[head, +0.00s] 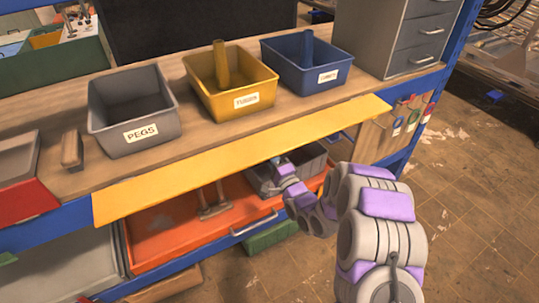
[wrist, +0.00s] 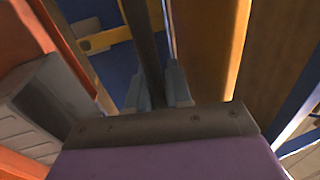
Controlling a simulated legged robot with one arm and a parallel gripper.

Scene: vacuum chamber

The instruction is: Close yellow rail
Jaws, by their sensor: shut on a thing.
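The yellow rail (head: 240,155) is a long flat yellow strip along the front of the wooden bench, sticking out over the lower shelf. In the wrist view a broad yellow-brown face (wrist: 207,50), apparently the rail, runs along the right of my fingers. My gripper (head: 281,166) is just below the rail's front edge, right of its middle. In the wrist view my gripper (wrist: 165,88) has its two fingers on either side of a dark bar (wrist: 145,45) and is shut on it. Whether this bar is joined to the rail is hidden.
Grey (head: 135,105), yellow (head: 232,85) and blue (head: 308,65) bins stand on the bench above the rail. Below are an open orange drawer (head: 175,235) and a grey bin (head: 310,160) close to my gripper.

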